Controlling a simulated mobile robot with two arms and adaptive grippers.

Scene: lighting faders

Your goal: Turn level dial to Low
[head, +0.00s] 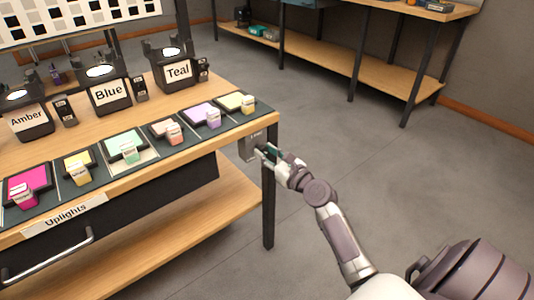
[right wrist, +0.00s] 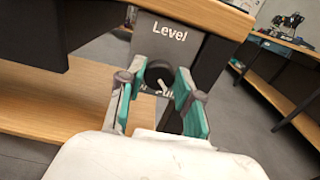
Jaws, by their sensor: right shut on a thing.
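The level dial (right wrist: 158,73) is a dark round knob on a grey panel marked "Level" (right wrist: 170,22) in the right wrist view. A pale pointer mark on it slants to the lower right in that view. The lettering below the dial is mostly hidden. In the head view the panel (head: 249,149) hangs under the table's right corner, and the dial is hidden there. My right gripper (head: 268,153) is at the panel. In the right wrist view its teal-padded fingers (right wrist: 159,88) are shut on the dial, one on each side. My left gripper is not in view.
The wooden table (head: 130,72) bears a row of coloured faders and lamps labelled Amber, Blue and Teal (head: 174,73). A dark table leg (head: 268,205) stands beside the panel. A lower shelf (head: 190,220) lies beneath. The floor to the right is clear.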

